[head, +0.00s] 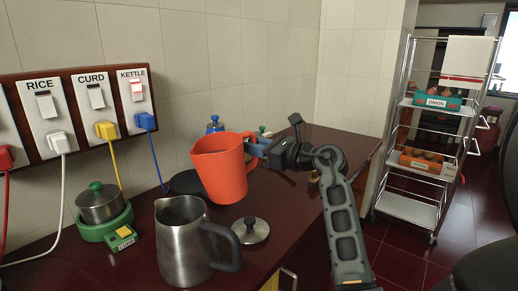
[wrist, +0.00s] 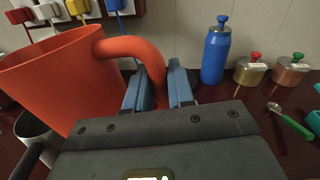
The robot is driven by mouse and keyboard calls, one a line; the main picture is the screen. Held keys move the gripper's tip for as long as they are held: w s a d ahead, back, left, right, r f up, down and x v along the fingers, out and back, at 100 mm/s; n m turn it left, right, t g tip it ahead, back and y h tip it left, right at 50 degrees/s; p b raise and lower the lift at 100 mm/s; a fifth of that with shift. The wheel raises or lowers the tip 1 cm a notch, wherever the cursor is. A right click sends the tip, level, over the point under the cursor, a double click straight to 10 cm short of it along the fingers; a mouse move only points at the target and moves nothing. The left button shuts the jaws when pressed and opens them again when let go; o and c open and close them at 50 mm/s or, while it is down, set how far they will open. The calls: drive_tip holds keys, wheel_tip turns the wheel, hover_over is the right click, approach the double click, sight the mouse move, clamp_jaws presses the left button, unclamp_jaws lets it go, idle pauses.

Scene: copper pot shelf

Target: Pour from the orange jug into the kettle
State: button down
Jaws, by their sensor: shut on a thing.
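The orange jug (head: 220,167) is held above the counter, slightly tilted, behind and to the right of the kettle in the head view. My gripper (head: 257,146) is shut on its handle. In the wrist view the blue fingers (wrist: 158,88) close around the jug's handle (wrist: 135,50), and the jug body (wrist: 60,80) fills the left. The steel kettle (head: 180,245) stands upright and open on the counter, with its dark handle to the right. Its lid (head: 250,231) lies beside it. In the wrist view the kettle (wrist: 32,128) is partly hidden below the jug. The jug's contents are hidden.
A small pot (head: 100,205) sits on a green base at left. Sockets with plugs and cords (head: 125,98) line the wall. A blue bottle (wrist: 216,52), small lidded pots (wrist: 250,70) and a green-handled spoon (wrist: 290,121) lie right of the jug. A trolley (head: 425,135) stands far right.

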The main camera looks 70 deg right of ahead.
sight(252, 136)
drive_tip(key=r, duration=0.1)
drive_tip(key=a+r+p, duration=0.1)
drive_tip(key=r, duration=0.1)
drive_tip(key=shift+w+a+r+n+p, duration=0.2)
drive_tip(key=shift+w+a+n+p, duration=0.1)
wheel_tip(252, 136, up, 2)
drive_tip(key=shift+r+n+g+b, duration=0.25)
drive_tip(key=shift+n+b, duration=0.45)
drive_tip(key=shift+n, duration=0.5)
drive_tip(key=shift+f, duration=0.1)
drive_tip(key=shift+a+r+n+p, duration=0.15)
drive_tip(key=shift+r+n+p, duration=0.15)
drive_tip(key=shift+r+p, duration=0.35)
drive_tip(key=shift+r, duration=0.1)
drive_tip(key=shift+n, duration=0.3)
